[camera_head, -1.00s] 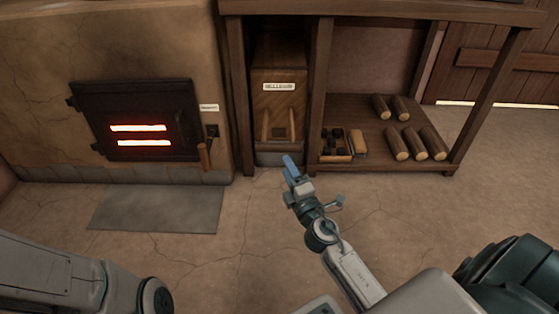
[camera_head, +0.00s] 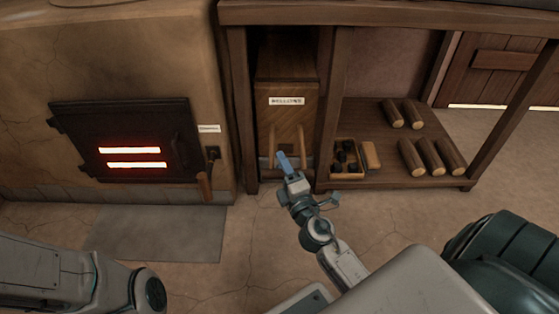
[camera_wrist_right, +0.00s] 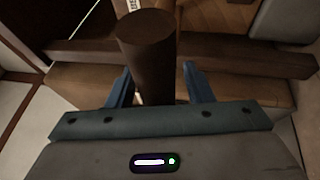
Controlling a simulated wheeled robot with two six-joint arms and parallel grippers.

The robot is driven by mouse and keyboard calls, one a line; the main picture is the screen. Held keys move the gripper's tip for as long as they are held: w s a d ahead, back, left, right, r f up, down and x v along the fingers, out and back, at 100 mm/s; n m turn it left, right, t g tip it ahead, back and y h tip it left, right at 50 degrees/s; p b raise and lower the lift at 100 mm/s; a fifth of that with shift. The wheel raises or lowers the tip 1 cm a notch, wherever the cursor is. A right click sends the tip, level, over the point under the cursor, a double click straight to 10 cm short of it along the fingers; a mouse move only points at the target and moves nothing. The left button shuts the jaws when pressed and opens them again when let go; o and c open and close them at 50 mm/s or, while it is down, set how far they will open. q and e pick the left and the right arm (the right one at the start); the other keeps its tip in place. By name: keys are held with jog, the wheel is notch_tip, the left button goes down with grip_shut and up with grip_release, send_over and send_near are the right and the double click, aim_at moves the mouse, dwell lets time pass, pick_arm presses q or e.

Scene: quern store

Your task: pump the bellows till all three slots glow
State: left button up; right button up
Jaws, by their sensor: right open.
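The bellows (camera_head: 287,88) are a labelled wooden box in a narrow bay of the wooden frame. Two upright wooden handles, left (camera_head: 272,139) and right (camera_head: 302,138), stand at the front. The dark firebox door (camera_head: 80,135) on the left shows two brightly glowing slots, upper (camera_head: 130,150) and lower (camera_head: 136,165); I cannot make out a third. My right gripper (camera_head: 284,161) is low in front of the bellows, open. In the right wrist view a round wooden handle (camera_wrist_right: 148,50) stands between its blue fingers. My left gripper is out of view.
A shelf (camera_head: 375,165) right of the bellows holds several logs (camera_head: 445,154) and a small box of dark lumps (camera_head: 347,167). A wooden lever (camera_head: 204,186) hangs beside the firebox door. A grey mat (camera_head: 160,232) lies below. The floor ahead is clear.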

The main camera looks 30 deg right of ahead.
jog(key=shift+c, duration=0.9)
grip_shut()
jog(key=w+d, duration=0.2)
jog(key=w, duration=0.2)
jog(key=w+d, duration=0.3)
jog(key=w, duration=0.1)
jog(key=w+d+b, duration=0.1)
jog(key=w+d, duration=0.1)
jog(key=w, duration=0.2)
jog(key=shift+d, duration=0.2)
jog(key=shift+o, duration=0.9)
grip_release()
jog(key=b+v, duration=0.1)
jog(key=v, duration=0.9)
jog(key=shift+s, duration=0.35)
